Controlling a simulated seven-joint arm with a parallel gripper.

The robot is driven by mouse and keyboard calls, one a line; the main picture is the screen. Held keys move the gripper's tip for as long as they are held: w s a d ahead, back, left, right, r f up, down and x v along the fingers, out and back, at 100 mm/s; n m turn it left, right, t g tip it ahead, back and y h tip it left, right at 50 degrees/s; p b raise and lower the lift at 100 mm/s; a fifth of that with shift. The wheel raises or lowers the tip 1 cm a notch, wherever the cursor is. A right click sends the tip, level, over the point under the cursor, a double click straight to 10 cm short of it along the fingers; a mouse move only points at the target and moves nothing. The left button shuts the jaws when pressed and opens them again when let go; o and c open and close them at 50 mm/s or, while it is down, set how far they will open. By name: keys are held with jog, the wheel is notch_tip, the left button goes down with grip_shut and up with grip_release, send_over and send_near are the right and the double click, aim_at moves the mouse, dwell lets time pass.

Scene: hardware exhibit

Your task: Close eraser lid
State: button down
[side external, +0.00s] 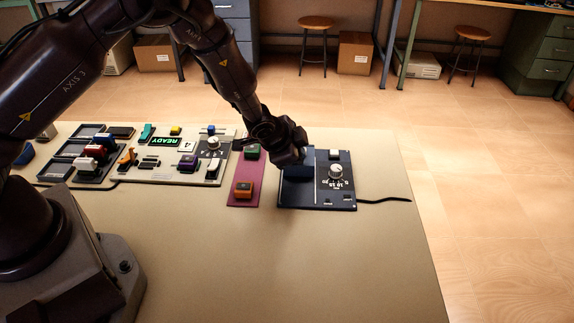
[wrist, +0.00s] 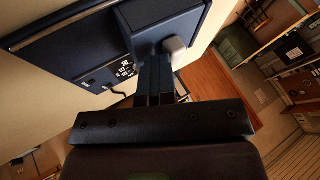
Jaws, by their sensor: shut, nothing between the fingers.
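The eraser is a dark blue panel (side external: 318,204) on the table's right part, with a dial and a white button on its right half. Its lid (side external: 297,172) looks like a dark blue box on the left half; my gripper partly hides it, so I cannot tell its exact angle. In the wrist view a blue boxy part, apparently the lid (wrist: 160,22), rises from the panel (wrist: 75,35). My gripper (side external: 300,155) is at the lid's far edge. Its fingers (wrist: 155,62) are together and empty, close to the lid; contact is unclear.
A magenta strip (side external: 243,181) with green and orange buttons lies just left of the eraser. Further left are a white control panel (side external: 205,180) and dark trays (side external: 78,160). A black cable (side external: 385,200) runs right from the eraser. The table's front (side external: 300,265) is clear.

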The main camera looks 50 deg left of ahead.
aim_at(304, 168)
jog(key=shift+s+d, duration=1.1)
jog(key=shift+d, duration=0.05)
jog(key=s+r+n+g, duration=0.2)
jog(key=s+r, duration=0.3)
jog(key=s, duration=0.3)
jog(key=s+r+n+g, duration=0.1)
jog(key=s+r+g, duration=0.2)
jog(key=s+r, duration=0.3)
jog(key=s+a+r+n+t, duration=0.1)
jog(key=s+a+r+n, duration=0.1)
jog(key=s+r, duration=0.5)
jog(key=s+a+r+n+t, duration=0.2)
jog(key=s+r, duration=0.5)
jog(key=r, duration=0.4)
jog(key=shift+s+a+r+n+h, duration=0.15)
jog(key=shift+a+r+n+h, duration=0.2)
jog(key=shift+r+n+h, duration=0.05)
